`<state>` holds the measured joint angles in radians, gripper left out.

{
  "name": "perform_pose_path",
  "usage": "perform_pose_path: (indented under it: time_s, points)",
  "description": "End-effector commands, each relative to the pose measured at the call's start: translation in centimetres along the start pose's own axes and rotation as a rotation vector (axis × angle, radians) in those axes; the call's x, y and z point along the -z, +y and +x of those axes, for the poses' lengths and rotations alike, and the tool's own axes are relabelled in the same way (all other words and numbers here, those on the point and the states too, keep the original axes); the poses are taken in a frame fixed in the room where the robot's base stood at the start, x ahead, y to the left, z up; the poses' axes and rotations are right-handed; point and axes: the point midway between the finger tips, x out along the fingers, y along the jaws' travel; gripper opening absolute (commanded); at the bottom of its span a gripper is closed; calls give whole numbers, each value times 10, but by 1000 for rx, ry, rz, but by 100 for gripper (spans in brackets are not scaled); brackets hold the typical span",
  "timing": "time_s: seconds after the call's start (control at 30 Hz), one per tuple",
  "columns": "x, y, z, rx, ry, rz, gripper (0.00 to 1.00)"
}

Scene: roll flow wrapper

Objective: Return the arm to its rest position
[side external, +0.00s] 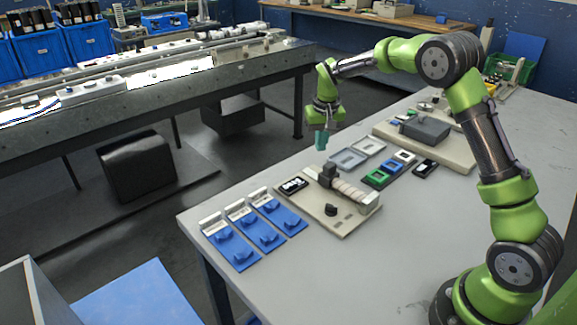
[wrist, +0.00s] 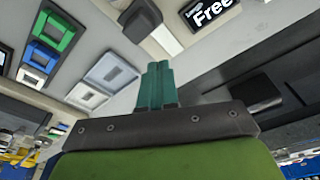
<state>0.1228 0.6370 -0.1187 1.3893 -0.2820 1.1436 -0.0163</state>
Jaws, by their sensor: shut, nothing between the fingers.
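My gripper (side external: 321,140) has teal fingers and hangs pointing down near the table's far edge, in the side external view. The fingers are shut together with nothing between them. They also show in the wrist view (wrist: 157,80), side by side at the picture's middle. The gripper is above the level of the table, apart from the trays and the fixtures. My green and dark arm reaches over from the right side of the table.
The grey table (side external: 420,255) carries a beige roll fixture (side external: 345,222), blue plates (side external: 231,246), pale trays (side external: 347,159), green and blue frames (side external: 377,177) and a second beige base (side external: 455,150). A long conveyor bench (side external: 200,85) stands behind. The table's front middle is clear.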

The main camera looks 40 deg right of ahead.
Motion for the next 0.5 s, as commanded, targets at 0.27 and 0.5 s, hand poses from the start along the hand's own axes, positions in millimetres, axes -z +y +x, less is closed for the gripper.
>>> perform_pose_path:
  time_s: [0.27, 0.5]
  points:
    - [2, 0, -15, 0, 0, 0, 0]
    - [3, 0, -15, 0, 2, 0, 0]
